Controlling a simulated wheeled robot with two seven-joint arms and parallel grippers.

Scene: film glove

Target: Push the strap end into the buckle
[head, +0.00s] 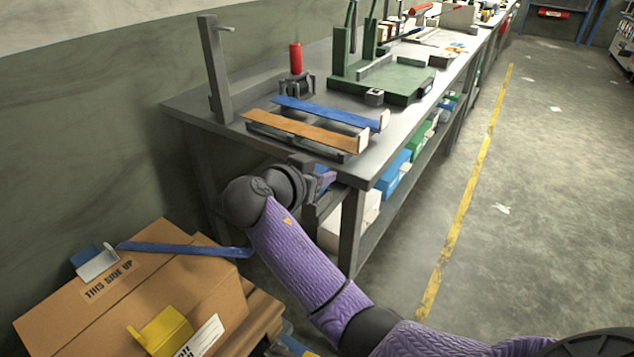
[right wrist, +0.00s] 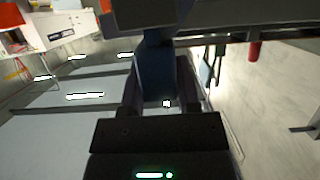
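My right gripper (head: 322,186) is at the near edge of the workbench, below the strap rack. In the right wrist view a dark blue piece (right wrist: 155,75) fills the gap between its fingers, which look closed on its sides; whether it is a strap end is unclear. A blue strap (head: 318,111) and an orange-brown strap (head: 305,129) lie side by side on the bench, each with a white end piece. Another blue strap (head: 185,248) lies across a cardboard box, near a white-and-blue piece (head: 96,263). I cannot tell which part is the buckle. My left gripper is not in view.
The workbench (head: 185,101) carries a grey post (head: 216,70), a red cylinder (head: 295,58) and a green press (head: 385,85). The cardboard box (head: 70,315) at lower left holds a yellow piece (head: 163,332). Bins sit under the bench.

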